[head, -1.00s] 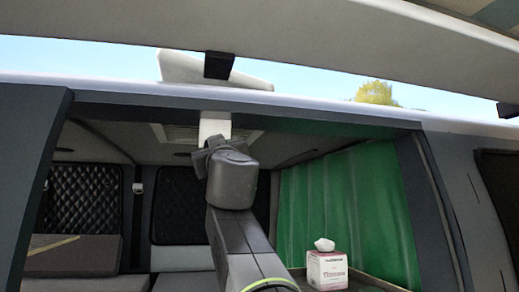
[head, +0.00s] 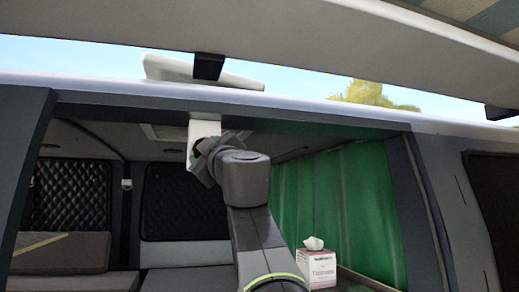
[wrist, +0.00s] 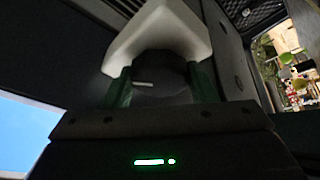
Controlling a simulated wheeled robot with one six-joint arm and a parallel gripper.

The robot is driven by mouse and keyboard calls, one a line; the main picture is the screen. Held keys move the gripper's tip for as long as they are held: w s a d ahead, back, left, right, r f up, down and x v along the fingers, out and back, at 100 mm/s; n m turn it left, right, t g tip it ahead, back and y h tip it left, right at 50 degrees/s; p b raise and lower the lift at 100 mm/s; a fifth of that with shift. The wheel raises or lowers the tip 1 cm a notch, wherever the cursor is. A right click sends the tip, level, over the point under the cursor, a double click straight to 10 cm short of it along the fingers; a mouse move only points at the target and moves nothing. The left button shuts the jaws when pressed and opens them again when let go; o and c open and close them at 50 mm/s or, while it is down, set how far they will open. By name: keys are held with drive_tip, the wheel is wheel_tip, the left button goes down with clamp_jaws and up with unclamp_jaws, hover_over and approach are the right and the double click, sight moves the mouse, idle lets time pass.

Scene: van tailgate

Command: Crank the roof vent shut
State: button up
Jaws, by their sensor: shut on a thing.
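The roof vent's pale lid (head: 215,76) stands tilted above the roof, its left end raised. Part of the vent's frame (head: 160,131) shows in the ceiling inside. A white crank housing (head: 204,128) hangs below the opening's top edge; it also shows in the wrist view (wrist: 165,30). My gripper (head: 205,158) is just under the housing. In the wrist view my gripper's greenish fingers (wrist: 160,88) are shut on a dark round crank knob (wrist: 158,72) with a light mark. The rest of the crank is hidden behind the knob and fingers.
The raised tailgate (head: 320,40) overhangs the opening, with dark struts beneath it. A green curtain (head: 345,205) hangs on the right. A tissue box (head: 320,268) stands below it. Grey cushions (head: 65,255) lie at lower left.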

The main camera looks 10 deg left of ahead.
drive_tip(key=shift+d+r+n+g, duration=0.15)
drive_tip(key=shift+n+g, duration=0.6)
drive_tip(key=shift+n, duration=1.15)
drive_tip(key=shift+r+n+g, duration=0.15)
drive_tip(key=shift+n+g, duration=0.55)
drive_tip(key=shift+n, duration=1.2)
drive_tip(key=shift+d+r+n+g, duration=0.15)
drive_tip(key=shift+n+g, duration=0.6)
drive_tip(key=shift+n, duration=1.15)
drive_tip(key=o, duration=0.8)
drive_tip(key=shift+a, duration=0.1)
drive_tip(key=shift+c, duration=0.2)
drive_tip(key=shift+o, duration=1)
drive_tip(key=shift+f, duration=0.1)
drive_tip(key=shift+w, duration=0.1)
drive_tip(key=shift+f, duration=0.1)
drive_tip(key=b+v, duration=0.2)
drive_tip(key=v, duration=1.2)
drive_tip(key=shift+r+b, duration=0.25)
drive_tip(key=shift+b, duration=0.15)
